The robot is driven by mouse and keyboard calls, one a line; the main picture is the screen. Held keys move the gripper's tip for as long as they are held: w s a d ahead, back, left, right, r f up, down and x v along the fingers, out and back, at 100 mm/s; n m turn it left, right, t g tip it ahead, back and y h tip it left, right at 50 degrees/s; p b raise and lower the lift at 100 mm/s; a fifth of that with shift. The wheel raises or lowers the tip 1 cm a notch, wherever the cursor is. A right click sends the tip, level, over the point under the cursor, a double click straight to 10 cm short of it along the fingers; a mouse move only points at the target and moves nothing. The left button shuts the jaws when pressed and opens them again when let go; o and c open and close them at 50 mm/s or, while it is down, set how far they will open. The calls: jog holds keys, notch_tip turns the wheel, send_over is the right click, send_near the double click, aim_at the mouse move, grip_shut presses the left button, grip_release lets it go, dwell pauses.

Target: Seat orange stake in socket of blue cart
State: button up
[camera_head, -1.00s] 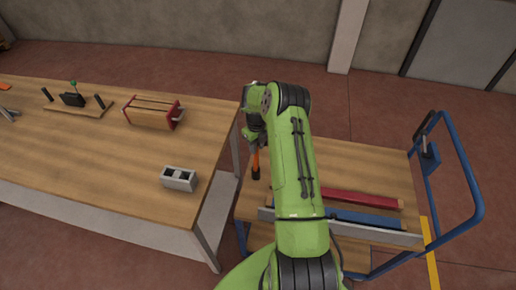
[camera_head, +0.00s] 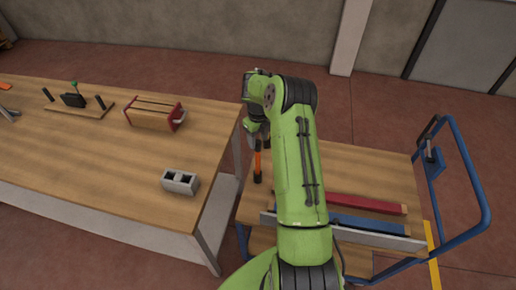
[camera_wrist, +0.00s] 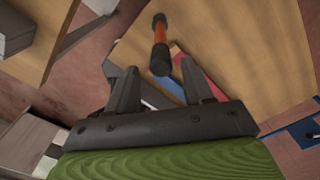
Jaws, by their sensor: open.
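The orange stake (camera_head: 258,163) with black ends stands upright, as far as I can see, at the left edge of the wooden deck of the blue cart (camera_head: 343,165). Its lower black end meets the deck; the socket itself cannot be made out. My gripper (camera_head: 256,138) is above the stake, partly hidden by my arm. In the wrist view my gripper (camera_wrist: 160,78) is open and empty. The stake (camera_wrist: 160,38) shows beyond the fingertips, its nearer black end between and ahead of them, apart from both.
A red bar (camera_head: 365,202) and a blue bar (camera_head: 365,224) lie on the cart beside a grey rail (camera_head: 400,241). The workbench (camera_head: 120,175) at left holds a grey block (camera_head: 180,181) and a red-ended wooden rack (camera_head: 153,115). A narrow gap separates bench and cart.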

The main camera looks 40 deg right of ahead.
notch_tip(320, 180, up, 6)
jog(key=shift+a, duration=0.15)
jog(key=s+a+r+n+t+h, duration=0.1)
jog(key=s+a+r+n, duration=0.3)
jog(key=a+r+n, duration=0.35)
jog(key=s+a+r+n+t+h, duration=0.1)
jog(key=s+a+r+n, duration=0.35)
jog(key=r+n, duration=0.55)
jog(key=s+a+n+t, duration=0.1)
jog(key=s+a+n, duration=0.2)
jog(key=s+n, duration=0.2)
jog(key=s+a+n+t+y+b, duration=0.1)
jog(key=s+a+n, duration=0.3)
jog(key=s+n, duration=0.2)
jog(key=s+a+n+t+y+b, duration=0.1)
jog(key=s+a+n, duration=0.2)
jog(key=s+n, duration=0.3)
jog(key=s, duration=0.3)
jog(key=shift+a+t, duration=0.2)
jog(key=shift+t, duration=0.1)
